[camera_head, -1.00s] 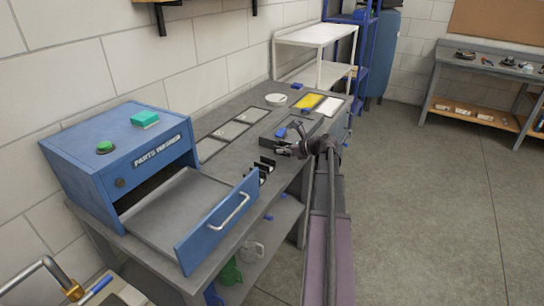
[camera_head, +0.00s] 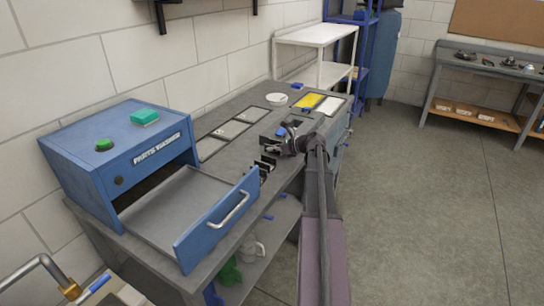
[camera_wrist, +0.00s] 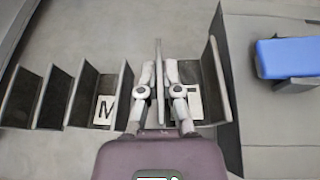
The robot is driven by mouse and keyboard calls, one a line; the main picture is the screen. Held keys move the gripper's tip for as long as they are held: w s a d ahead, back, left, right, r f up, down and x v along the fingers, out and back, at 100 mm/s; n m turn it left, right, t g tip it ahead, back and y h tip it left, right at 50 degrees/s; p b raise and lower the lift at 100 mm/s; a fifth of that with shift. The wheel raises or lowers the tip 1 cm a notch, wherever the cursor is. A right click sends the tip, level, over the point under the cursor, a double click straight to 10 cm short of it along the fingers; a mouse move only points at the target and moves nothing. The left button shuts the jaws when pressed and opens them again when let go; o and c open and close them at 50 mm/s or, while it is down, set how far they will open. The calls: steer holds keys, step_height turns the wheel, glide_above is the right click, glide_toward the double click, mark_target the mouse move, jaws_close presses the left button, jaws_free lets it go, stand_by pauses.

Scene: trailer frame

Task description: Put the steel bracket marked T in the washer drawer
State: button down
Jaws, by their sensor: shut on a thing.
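The steel bracket marked T (camera_wrist: 213,85) shows in the wrist view as a grey piece with upright plates and a white label on its base. My right finger partly covers the letter. My gripper (camera_wrist: 158,70) is shut on its left upright plate, one finger on each side. In the head view my gripper (camera_head: 286,144) is over the worktop by the row of brackets (camera_head: 264,168). The washer drawer (camera_head: 178,208) is pulled out of the blue parts washer (camera_head: 118,150) and its visible floor is bare.
A bracket marked M (camera_wrist: 98,92) stands just left of the held one, with another bracket further left. A blue block (camera_wrist: 288,57) lies to the right. Flat trays (camera_head: 232,130) line the back of the worktop (camera_head: 215,115). The drawer's handle (camera_head: 230,210) sticks out frontward.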

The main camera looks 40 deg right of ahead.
steer(key=shift+f+b, duration=0.7)
steer(key=shift+f, duration=0.35)
steer(key=shift+f, duration=0.2)
steer(key=c, duration=0.8)
jaws_free()
steer(key=shift+s, duration=0.1)
steer(key=p+v, duration=0.5)
steer(key=v, duration=0.8)
steer(key=shift+s+d, duration=0.3)
steer(key=shift+o, duration=0.2)
